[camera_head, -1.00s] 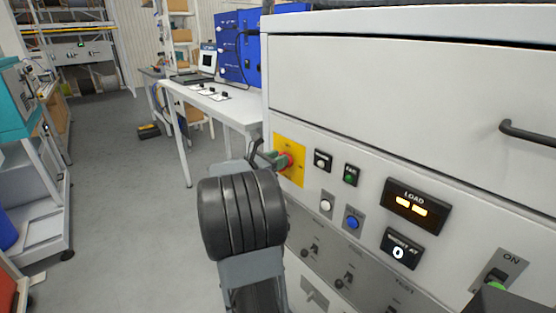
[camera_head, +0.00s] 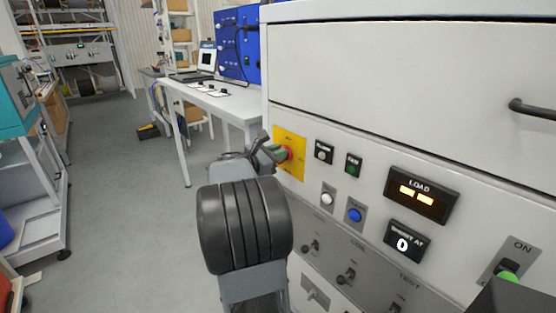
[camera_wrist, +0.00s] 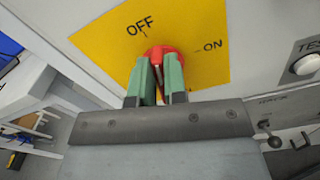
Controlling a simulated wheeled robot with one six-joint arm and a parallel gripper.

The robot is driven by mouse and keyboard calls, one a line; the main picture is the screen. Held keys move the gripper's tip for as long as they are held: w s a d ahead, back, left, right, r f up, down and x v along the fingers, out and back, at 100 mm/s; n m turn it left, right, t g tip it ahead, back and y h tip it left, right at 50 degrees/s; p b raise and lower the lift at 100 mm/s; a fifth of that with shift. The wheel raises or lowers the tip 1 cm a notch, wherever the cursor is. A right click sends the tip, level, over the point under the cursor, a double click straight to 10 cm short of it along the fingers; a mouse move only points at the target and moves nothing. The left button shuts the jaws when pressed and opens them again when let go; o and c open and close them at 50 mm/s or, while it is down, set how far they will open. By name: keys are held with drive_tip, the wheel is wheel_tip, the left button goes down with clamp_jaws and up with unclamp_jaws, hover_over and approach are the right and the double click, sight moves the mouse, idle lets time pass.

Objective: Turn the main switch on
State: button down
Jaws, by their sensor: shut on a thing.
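The main switch is a red rotary knob (camera_wrist: 160,54) on a yellow plate (camera_wrist: 205,35) marked OFF at the top and ON at the right in the wrist view. My gripper (camera_wrist: 160,78) has its two green fingers closed on either side of the red knob's handle. The handle lies between the fingertips and is partly hidden by them. In the head view the yellow plate (camera_head: 293,150) is on the left of the grey panel, with the red knob (camera_head: 286,154) at my gripper (camera_head: 275,154).
Toggle switches sit below. A white table (camera_head: 215,100) stands behind left.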

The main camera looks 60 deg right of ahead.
drive_tip(key=m+b, duration=0.2)
drive_tip(key=b, duration=0.1)
drive_tip(key=f+m+b, duration=0.1)
drive_tip(key=m+b, duration=0.2)
drive_tip(key=b, duration=0.1)
drive_tip(key=s+m+b, duration=0.1)
drive_tip(key=m+b, duration=0.2)
drive_tip(key=shift+a+f+b, duration=0.15)
drive_tip(key=shift+f+b, duration=0.15)
drive_tip(key=shift+b, duration=0.05)
drive_tip(key=m+b, duration=0.4)
drive_tip(key=b, duration=0.1)
drive_tip(key=shift+s+f+m, duration=0.15)
drive_tip(key=shift+f+m, duration=0.05)
drive_tip(key=shift+m, duration=0.1)
drive_tip(key=shift+m+b, duration=1.2)
drive_tip(key=shift+b, duration=0.05)
drive_tip(key=c, duration=1.2)
unclamp_jaws()
drive_tip(key=shift+r, duration=0.1)
drive_tip(key=shift+o, duration=0.2)
drive_tip(key=shift+a, duration=0.1)
